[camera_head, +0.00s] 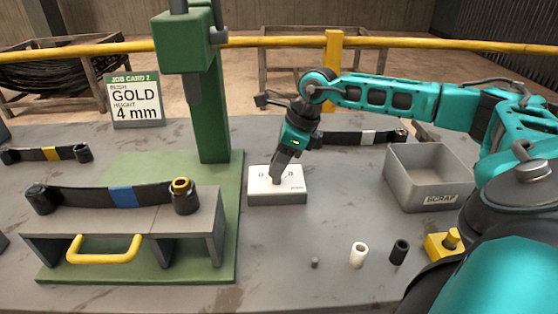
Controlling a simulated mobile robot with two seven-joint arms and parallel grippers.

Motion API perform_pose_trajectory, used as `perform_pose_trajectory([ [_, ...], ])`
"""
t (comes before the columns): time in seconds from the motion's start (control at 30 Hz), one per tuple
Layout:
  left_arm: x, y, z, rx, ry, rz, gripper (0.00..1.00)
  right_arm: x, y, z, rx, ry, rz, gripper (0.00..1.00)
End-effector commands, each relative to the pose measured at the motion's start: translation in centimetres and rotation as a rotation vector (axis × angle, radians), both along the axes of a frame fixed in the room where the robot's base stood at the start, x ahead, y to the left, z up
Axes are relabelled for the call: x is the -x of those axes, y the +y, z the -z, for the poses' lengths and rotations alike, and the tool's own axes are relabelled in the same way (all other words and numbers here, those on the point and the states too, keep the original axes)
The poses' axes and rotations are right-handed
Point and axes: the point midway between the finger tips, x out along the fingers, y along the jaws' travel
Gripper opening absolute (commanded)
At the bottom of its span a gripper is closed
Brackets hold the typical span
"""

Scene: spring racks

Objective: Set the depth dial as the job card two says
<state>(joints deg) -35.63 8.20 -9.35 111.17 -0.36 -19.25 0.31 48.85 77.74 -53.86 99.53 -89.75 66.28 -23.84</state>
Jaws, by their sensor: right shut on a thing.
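The depth dial is a low box with a white top plate (262,186) and grey sides, on the bench right of the green press. Small marks show on its plate, too small to read surely. My right gripper (277,178) points down onto the middle of the plate, shut on the dial's knob, which the fingers mostly hide; I cannot tell its setting. Job card 2 (137,101) stands at the back left and reads bush GOLD, height 4 mm. My left gripper is not in view.
The green press (211,110) stands left of the dial. A blue-banded leaf spring (95,195) with a gold-topped bush (183,190) lies on the grey fixture (205,225). Right are the scrap bin (401,185), white bush (358,254), black bush (399,251) and yellow block (437,246).

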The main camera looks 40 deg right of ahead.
Motion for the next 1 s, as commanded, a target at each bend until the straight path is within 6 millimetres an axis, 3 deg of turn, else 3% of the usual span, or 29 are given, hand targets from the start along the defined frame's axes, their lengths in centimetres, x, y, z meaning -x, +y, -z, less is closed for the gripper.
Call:
perform_pose_trajectory([
  [0.27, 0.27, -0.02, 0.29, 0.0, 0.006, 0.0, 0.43, -0.06, -0.06, 0.09, -0.003, 0.002, -0.135, 0.05],
  [1.0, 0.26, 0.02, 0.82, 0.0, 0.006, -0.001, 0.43, -0.43, -0.2, 0.05, -0.001, 0.0, -0.729, 0.05],
])
